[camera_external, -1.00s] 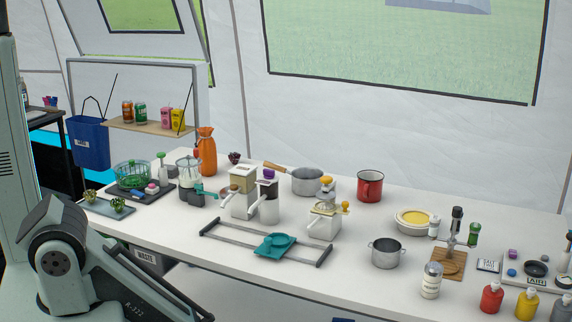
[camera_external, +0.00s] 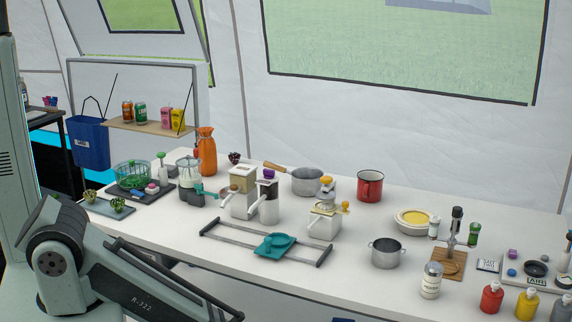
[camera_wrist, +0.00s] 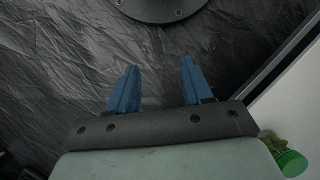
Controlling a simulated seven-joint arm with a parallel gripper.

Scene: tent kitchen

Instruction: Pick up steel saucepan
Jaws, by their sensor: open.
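The steel saucepan (camera_external: 307,182) stands upright at the back of the white table in the external view. In the external view the gripper is out of sight; only my arm shows at lower left.
A steel pot (camera_external: 386,254) with two side handles stands nearer the front. A red mug (camera_external: 369,187) is right of the saucepan.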

